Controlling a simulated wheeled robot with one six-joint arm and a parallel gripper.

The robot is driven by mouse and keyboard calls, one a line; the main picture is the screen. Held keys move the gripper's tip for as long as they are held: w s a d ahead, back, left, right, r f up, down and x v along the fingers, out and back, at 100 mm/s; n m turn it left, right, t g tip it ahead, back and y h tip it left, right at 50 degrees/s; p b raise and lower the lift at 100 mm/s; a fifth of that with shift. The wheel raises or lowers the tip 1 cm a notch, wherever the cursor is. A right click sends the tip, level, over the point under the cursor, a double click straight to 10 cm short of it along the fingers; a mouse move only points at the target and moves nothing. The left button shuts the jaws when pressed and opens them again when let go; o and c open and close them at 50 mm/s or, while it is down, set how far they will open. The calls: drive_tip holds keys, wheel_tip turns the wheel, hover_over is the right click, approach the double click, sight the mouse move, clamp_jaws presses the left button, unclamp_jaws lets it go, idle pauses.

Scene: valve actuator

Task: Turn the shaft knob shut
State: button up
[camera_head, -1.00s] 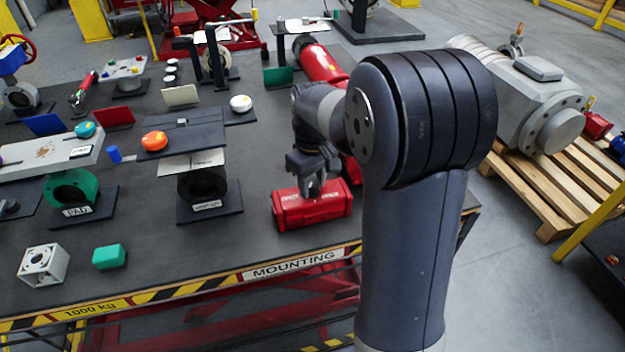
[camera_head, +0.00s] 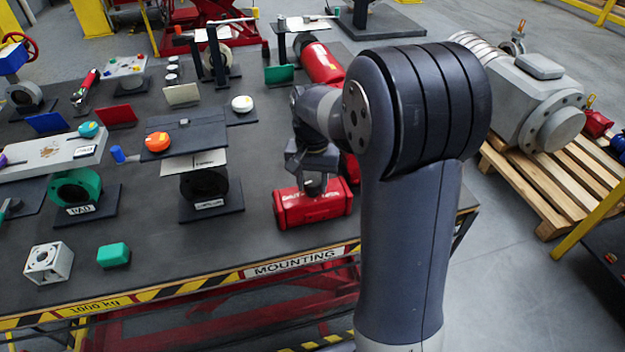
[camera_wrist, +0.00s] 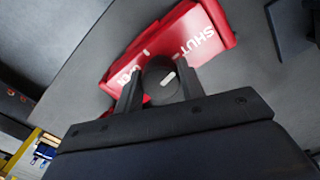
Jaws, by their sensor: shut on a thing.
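The red valve actuator (camera_head: 312,208) sits near the front right of the table. In the wrist view its red body (camera_wrist: 210,35) shows the white word SHUT at upper right and a partly hidden OPEN label at left. The round black shaft knob (camera_wrist: 162,80) stands on top of it. A short white mark on the knob slants toward the upper right. My gripper (camera_wrist: 160,88) is shut on the knob, one finger on each side. In the head view my gripper (camera_head: 313,184) reaches down onto the actuator's top, and the knob is mostly hidden.
An orange knob (camera_head: 158,141) on a black plate and a green ring on a stand (camera_head: 75,188) are to the left. A green block (camera_head: 113,255) and a white cube (camera_head: 48,263) lie at front left. A red cylinder (camera_head: 322,62) lies behind my arm.

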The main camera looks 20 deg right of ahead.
sight(312, 181)
drive_tip(key=shift+m, duration=0.9)
drive_tip(key=o, duration=1)
wheel_tip(312, 181, up, 11)
drive_tip(key=shift+f, duration=0.1)
drive_tip(key=shift+f, duration=0.1)
wheel_tip(312, 181, down, 11)
drive_tip(key=shift+r, duration=0.15)
